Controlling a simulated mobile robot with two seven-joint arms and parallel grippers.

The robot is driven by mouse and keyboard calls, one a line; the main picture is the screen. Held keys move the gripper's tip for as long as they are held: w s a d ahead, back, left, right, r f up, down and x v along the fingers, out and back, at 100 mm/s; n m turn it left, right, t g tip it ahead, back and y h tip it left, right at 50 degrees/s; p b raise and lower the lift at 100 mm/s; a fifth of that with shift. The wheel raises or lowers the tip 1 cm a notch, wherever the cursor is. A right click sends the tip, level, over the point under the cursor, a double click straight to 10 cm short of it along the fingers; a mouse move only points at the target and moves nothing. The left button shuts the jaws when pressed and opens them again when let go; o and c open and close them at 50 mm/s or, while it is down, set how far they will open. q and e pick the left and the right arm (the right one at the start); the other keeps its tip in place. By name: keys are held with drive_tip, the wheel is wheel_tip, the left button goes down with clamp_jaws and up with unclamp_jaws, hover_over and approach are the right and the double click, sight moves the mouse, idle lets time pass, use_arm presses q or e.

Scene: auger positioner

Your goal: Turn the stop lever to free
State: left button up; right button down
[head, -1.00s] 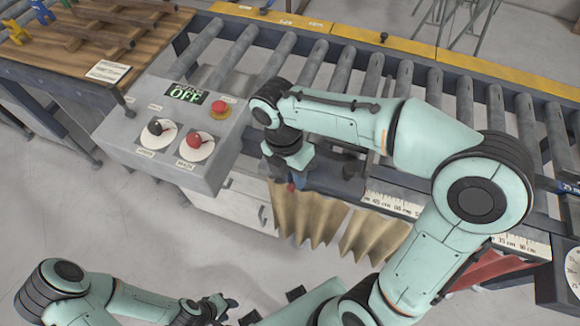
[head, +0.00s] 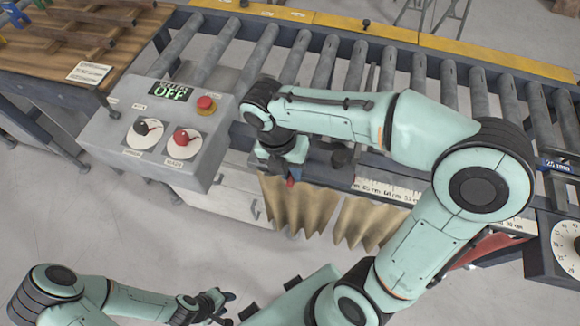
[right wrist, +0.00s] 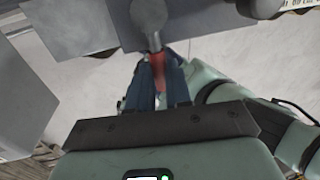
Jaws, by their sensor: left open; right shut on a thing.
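The stop lever has a rounded grey metal end (right wrist: 148,14) and a red grip, at the top middle of the right wrist view. My right gripper (right wrist: 158,82) is shut on the red grip, with its two blue fingers on either side. In the head view my right gripper (head: 290,178) is below the roller conveyor's front rail, and a bit of red shows at its tips. Most of the lever is hidden there by my arm. My left gripper (head: 222,300) is open and empty at the bottom, away from the lever.
A control box (head: 150,130) with a display reading OFF, a red button and two dials stands left of my right gripper. The roller conveyor (head: 325,60) runs behind my right arm. Tan curtains (head: 300,208) hang below its rail. A round dial gauge (head: 565,245) is at the right.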

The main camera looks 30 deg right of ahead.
drive_tip(key=c, duration=1.1)
unclamp_jaws()
drive_tip(key=shift+o, duration=0.2)
use_arm(q)
drive_tip(key=w+r+p, duration=0.2)
drive_tip(key=w+r, duration=0.1)
drive_tip(key=shift+w+r, duration=0.1)
drive_tip(key=shift+r, duration=0.1)
use_arm(e)
wheel_tip(320, 180, up, 13)
drive_tip(key=w+a, duration=0.1)
drive_tip(key=w, duration=0.1)
drive_tip(key=shift+a, duration=0.35)
